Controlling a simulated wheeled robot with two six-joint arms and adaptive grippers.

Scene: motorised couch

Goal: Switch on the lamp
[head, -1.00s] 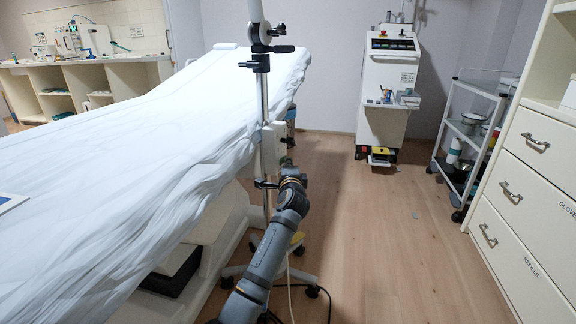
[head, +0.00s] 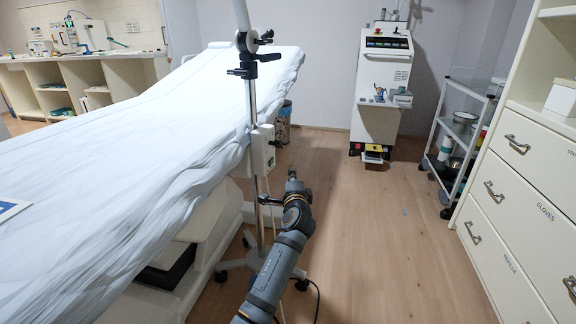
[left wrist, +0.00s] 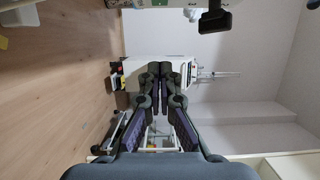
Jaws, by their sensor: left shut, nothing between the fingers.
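The lamp's upright pole (head: 252,105) stands beside the couch on a wheeled base; its head is out of frame above. A pale box (head: 262,150) is fixed to the pole, with a small dark and green part on its right face that may be a switch. My left gripper (head: 292,174) is shut and empty, a little right of and below the box, apart from it. In the left wrist view its two dark fingers (left wrist: 162,68) are together. Whether the lamp is lit cannot be seen. My right gripper is not in view.
The white-draped couch (head: 130,130) fills the left. A white machine (head: 383,75) stands at the back, with a trolley (head: 462,130) and drawer cabinet (head: 510,200) at right. A cable hangs near the pole base. The wooden floor (head: 375,230) between is clear.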

